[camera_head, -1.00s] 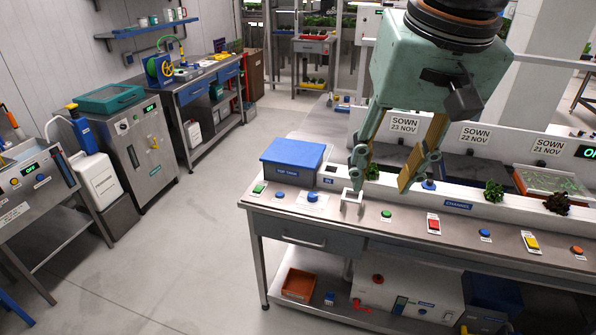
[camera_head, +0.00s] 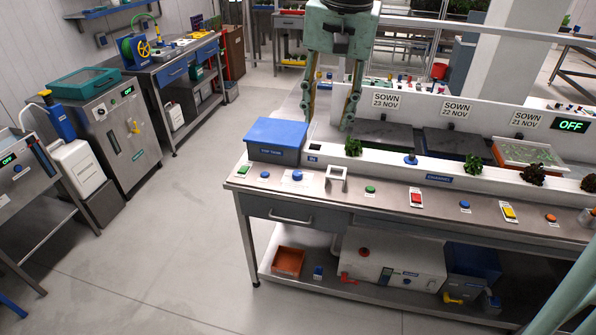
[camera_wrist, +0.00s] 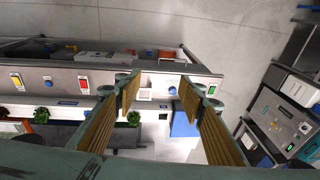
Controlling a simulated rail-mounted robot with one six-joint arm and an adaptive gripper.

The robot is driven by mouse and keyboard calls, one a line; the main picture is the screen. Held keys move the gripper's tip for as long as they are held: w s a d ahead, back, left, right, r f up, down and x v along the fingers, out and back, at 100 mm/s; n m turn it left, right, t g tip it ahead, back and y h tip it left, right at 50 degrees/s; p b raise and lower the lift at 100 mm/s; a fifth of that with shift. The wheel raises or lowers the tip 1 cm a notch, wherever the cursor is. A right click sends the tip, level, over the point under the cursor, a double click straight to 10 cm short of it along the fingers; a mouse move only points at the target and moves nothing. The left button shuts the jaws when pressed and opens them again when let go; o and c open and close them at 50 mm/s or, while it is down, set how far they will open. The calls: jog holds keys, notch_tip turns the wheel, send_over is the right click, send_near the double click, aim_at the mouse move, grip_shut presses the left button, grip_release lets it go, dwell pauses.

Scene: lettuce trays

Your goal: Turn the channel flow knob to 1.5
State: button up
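A round blue knob (camera_head: 297,175) sits on the bench top in front of the blue TOP TANK box (camera_head: 277,137); it also shows small between my fingers in the wrist view (camera_wrist: 173,91). Another blue knob (camera_head: 411,159) stands on the white channel (camera_head: 385,158) near the CHANNEL label. The labels are too small to tell which one sets channel flow, and no dial reading is legible. My gripper (camera_head: 328,118) hangs above and behind the front of the bench, right of the tank box. Its fingers are apart and empty, also in the wrist view (camera_wrist: 158,92).
A white square bracket (camera_head: 337,178) stands right of the front blue knob. Coloured buttons line the bench top, including a green one (camera_head: 370,189) and a red one (camera_head: 416,198). Lettuce plants (camera_head: 353,147) sit in the channel. The aisle floor at left is clear.

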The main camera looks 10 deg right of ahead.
jog(key=w+f+m+p, duration=0.1)
jog(key=w+f+m, duration=0.1)
jog(key=w+f, duration=0.45)
jog(key=w+f+m, duration=0.1)
jog(key=w+f, duration=0.2)
jog(key=w, duration=0.6)
jog(key=m+g+p, duration=0.1)
jog(key=m+g, duration=0.1)
jog(key=m, duration=0.1)
send_over(298, 173)
notch_tip(298, 173, down, 17)
jog(key=shift+s+d, duration=0.25)
jog(key=shift+s, duration=0.15)
jog(key=shift+f, duration=0.15)
jog(key=shift+w+a+f, duration=0.1)
jog(key=shift+w+f, duration=0.05)
jog(key=shift+f, duration=2.1)
jog(key=shift+w+a+f, duration=0.1)
jog(key=shift+f, duration=2.1)
jog(key=shift+w+a+f, duration=0.1)
jog(key=shift+w+f, duration=0.05)
jog(key=shift+f, duration=2.1)
jog(key=c, duration=0.9)
